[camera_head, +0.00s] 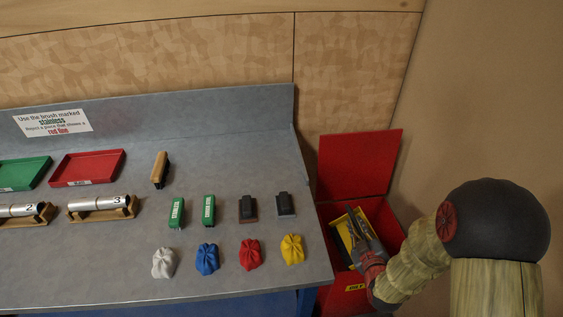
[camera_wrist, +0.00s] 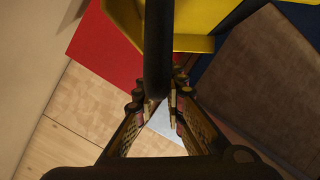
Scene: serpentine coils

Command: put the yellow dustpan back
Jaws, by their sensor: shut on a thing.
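The yellow dustpan shows in the head view (camera_head: 341,229), over or inside the opening of a red bin (camera_head: 389,222); I cannot tell how deep it sits. In the wrist view the yellow pan (camera_wrist: 193,43) is at the top, with a dark handle running down between the fingers. My gripper, in the head view (camera_head: 358,244) and in the wrist view (camera_wrist: 159,92), is shut on that handle. The bin's red lid (camera_head: 358,163) stands open at the back. The arm hides part of the bin's right side.
A grey bench (camera_head: 130,250) lies left of the bin. It bears several brushes, coloured cloth bundles such as the yellow one (camera_head: 292,249), a red tray (camera_head: 87,167), a green tray (camera_head: 22,173) and metal cylinders on wooden stands. A brown wall (camera_head: 480,90) rises at the right.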

